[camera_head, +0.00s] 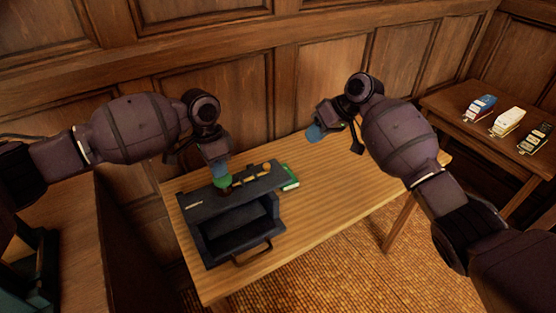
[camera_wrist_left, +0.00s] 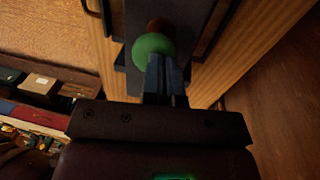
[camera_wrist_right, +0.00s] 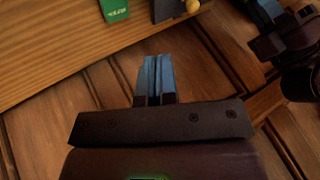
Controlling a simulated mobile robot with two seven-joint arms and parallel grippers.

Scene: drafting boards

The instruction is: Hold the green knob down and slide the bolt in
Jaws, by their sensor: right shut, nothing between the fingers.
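The green knob (camera_head: 222,182) stands on the top of a dark metal box (camera_head: 196,207). My left gripper (camera_head: 217,168) is over the knob with its blue fingertips at it. In the left wrist view the closed fingers (camera_wrist_left: 163,60) meet the near side of the knob (camera_wrist_left: 152,46); whether it is pressed down I cannot tell. The brass-coloured bolt (camera_head: 252,172) lies along the box top, right of the knob. Its yellow end (camera_wrist_right: 192,6) shows at the top of the right wrist view. My right gripper (camera_head: 316,132) is shut and empty, above the table's back, right of the box.
The box's open front has a handle (camera_head: 254,252). A green labelled item (camera_head: 290,177) lies beside the box on the wooden table (camera_head: 345,190). The table's right part is clear. Wood panelling rises close behind. A side table (camera_head: 450,105) at right holds several small items.

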